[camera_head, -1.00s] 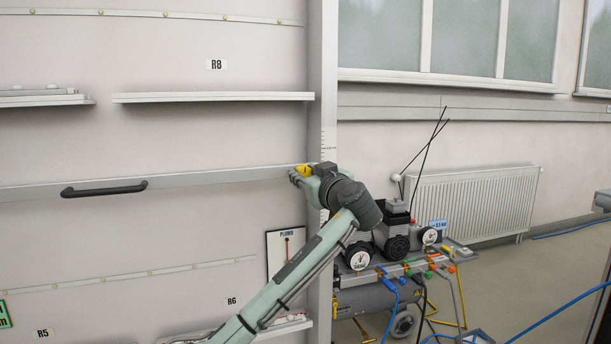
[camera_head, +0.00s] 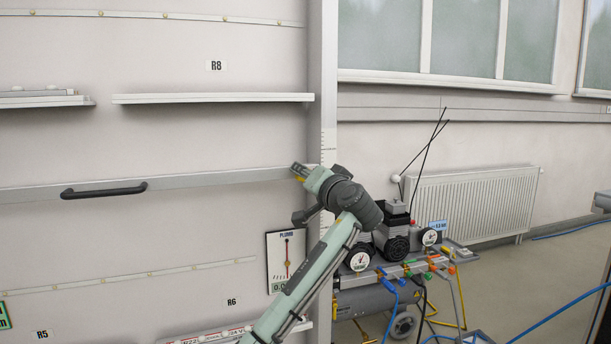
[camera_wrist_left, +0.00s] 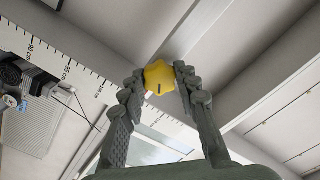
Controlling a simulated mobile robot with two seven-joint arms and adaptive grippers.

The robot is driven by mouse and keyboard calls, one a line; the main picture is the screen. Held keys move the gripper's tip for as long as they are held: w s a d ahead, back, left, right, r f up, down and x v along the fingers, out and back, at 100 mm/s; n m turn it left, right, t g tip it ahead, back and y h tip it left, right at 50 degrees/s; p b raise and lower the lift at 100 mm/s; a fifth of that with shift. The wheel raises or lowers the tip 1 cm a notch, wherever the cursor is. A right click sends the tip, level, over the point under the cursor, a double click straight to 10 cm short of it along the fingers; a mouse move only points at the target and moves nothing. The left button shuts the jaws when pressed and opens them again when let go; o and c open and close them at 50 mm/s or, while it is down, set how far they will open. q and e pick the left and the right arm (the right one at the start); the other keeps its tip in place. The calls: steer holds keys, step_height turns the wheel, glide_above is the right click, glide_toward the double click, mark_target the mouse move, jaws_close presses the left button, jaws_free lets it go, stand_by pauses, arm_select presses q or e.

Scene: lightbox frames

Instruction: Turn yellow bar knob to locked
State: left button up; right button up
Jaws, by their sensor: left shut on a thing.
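The yellow bar knob (camera_wrist_left: 159,76) sits between the fingertips of my left gripper (camera_wrist_left: 159,78) in the left wrist view, with a finger against each side. A small dark mark shows on its lower edge. In the head view my left gripper (camera_head: 299,172) is at the right end of the grey horizontal rail (camera_head: 225,177), by the upright post. No locked marking is readable. My right gripper is not in view.
A black handle (camera_head: 103,190) is on the rail to the left. A plumb gauge (camera_head: 286,260) hangs below my wrist. A compressor cart (camera_head: 385,297) with gauges and hoses stands right of the post (camera_head: 324,120). A shelf (camera_head: 213,97) is above.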

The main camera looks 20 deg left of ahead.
arm_select(q)
steer(key=shift+r+m, duration=0.15)
steer(key=shift+m, duration=3.25)
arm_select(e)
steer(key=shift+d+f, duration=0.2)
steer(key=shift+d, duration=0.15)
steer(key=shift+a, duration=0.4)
arm_select(q)
steer(key=o, duration=1.1)
steer(key=shift+o, duration=0.3)
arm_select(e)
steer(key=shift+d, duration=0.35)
